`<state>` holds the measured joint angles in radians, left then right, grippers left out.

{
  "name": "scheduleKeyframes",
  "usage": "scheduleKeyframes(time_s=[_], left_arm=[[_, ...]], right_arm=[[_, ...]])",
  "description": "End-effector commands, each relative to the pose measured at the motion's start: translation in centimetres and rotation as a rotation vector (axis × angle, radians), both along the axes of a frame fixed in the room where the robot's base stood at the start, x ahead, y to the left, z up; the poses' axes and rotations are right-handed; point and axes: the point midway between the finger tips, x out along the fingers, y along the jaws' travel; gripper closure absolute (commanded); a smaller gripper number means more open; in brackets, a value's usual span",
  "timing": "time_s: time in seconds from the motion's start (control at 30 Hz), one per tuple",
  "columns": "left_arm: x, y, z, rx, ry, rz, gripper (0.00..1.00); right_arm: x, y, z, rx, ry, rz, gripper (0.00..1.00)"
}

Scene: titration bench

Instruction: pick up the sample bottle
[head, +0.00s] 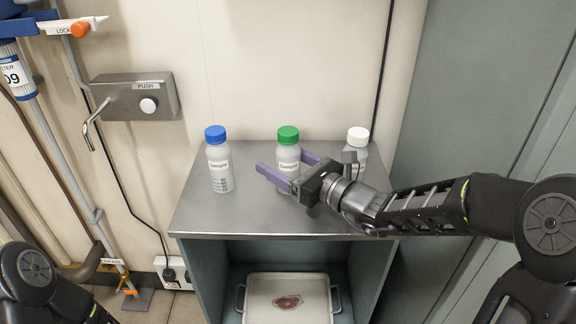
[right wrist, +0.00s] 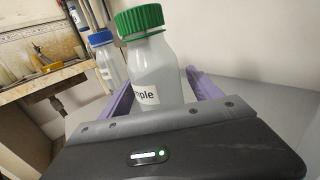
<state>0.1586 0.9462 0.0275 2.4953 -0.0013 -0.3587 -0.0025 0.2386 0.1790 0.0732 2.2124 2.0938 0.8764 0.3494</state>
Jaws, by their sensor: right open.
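Three bottles stand upright on a grey metal cabinet top (head: 262,223). A blue-capped bottle (head: 219,165) is on the left, a green-capped bottle (head: 288,157) in the middle and a white-capped bottle (head: 357,148) on the right. In the right wrist view the label of the green-capped bottle (right wrist: 155,75) shows "...ple". My right gripper (head: 285,168) is open with its purple fingers on either side of the green-capped bottle. I cannot tell if they touch it. The white-capped bottle is partly hidden by my gripper. My left gripper is out of view.
A tray (head: 288,280) with a brown stain sits on the shelf below. A metal PUSH dispenser (head: 135,97) is on the wall at the left. The blue-capped bottle (right wrist: 106,58) stands behind and left of the green-capped one in the right wrist view. The front left of the top is clear.

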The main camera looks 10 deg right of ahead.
Motion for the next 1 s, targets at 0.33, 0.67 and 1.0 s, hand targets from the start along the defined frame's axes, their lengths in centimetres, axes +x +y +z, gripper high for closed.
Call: scheduleKeyframes(time_s=[0.33, 0.67, 1.0], left_arm=[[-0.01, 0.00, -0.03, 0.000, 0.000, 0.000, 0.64], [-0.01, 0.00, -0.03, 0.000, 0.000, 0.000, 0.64], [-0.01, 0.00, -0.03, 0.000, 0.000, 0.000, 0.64]], right_arm=[[0.48, 0.35, 0.02, -0.001, -0.001, 0.000, 0.27], [0.47, 0.33, 0.02, -0.001, -0.001, 0.000, 0.27], [0.46, 0.32, 0.02, 0.000, 0.000, 0.000, 0.55]])
